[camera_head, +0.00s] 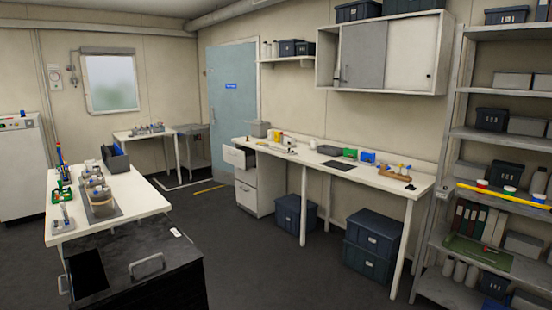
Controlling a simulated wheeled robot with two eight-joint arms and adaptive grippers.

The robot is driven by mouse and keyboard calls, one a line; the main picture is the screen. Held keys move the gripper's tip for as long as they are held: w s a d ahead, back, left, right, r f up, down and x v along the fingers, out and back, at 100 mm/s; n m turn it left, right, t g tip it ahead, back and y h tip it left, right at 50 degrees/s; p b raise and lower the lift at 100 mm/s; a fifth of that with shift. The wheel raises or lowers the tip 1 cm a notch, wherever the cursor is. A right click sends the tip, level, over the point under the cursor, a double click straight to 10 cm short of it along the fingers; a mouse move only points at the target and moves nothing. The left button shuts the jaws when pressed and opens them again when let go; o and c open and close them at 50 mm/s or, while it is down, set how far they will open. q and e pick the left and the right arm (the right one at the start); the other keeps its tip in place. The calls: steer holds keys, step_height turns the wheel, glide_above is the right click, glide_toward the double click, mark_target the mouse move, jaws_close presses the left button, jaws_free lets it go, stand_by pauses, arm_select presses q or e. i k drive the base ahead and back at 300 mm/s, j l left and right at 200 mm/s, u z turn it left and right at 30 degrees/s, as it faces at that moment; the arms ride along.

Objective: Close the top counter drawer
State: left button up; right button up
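The white drawer cabinet (262,185) stands under the left end of the long white counter (330,160), across the room. Its top drawer (236,157) is pulled out and stands forward of the cabinet front, just below the countertop. The drawers below it (246,197) look shut, with small dark handles. What the open drawer holds cannot be made out. Neither of my grippers shows in this view.
A black unit with metal handles (150,248) fills the lower left foreground. A white bench (140,195) with lab gear stands at left. Dark bins (372,245) sit under the counter; metal shelves (500,140) stand at right. Dark floor (270,265) lies clear between.

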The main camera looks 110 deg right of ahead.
mark_target(243, 158)
steer(key=z, duration=3.45)
steer(key=i+l+z, duration=0.15)
steer(key=i+z, duration=0.2)
steer(key=i, duration=0.45)
steer(key=i+z, duration=0.35)
steer(key=i, duration=0.4)
steer(key=i+z, duration=0.3)
steer(key=i, duration=0.3)
steer(key=i+j+z, duration=0.1)
steer(key=i+z, duration=0.15)
steer(key=i, duration=0.4)
steer(key=i+u, duration=0.35)
steer(key=i+l+u, duration=0.15)
steer(key=i+u, duration=0.2)
steer(key=i+j+u, duration=0.15)
steer(key=u, duration=0.25)
steer(key=i+u, duration=0.7)
steer(key=u, duration=0.15)
steer(key=i+j, duration=0.1)
steer(key=i, duration=0.55)
steer(key=i+j+z, duration=0.15)
steer(key=i, duration=0.55)
steer(key=i+j+z, duration=0.4)
steer(key=i, duration=0.15)
steer(key=i+j+z, duration=0.8)
steer(key=i+j, duration=0.1)
steer(key=j, duration=0.1)
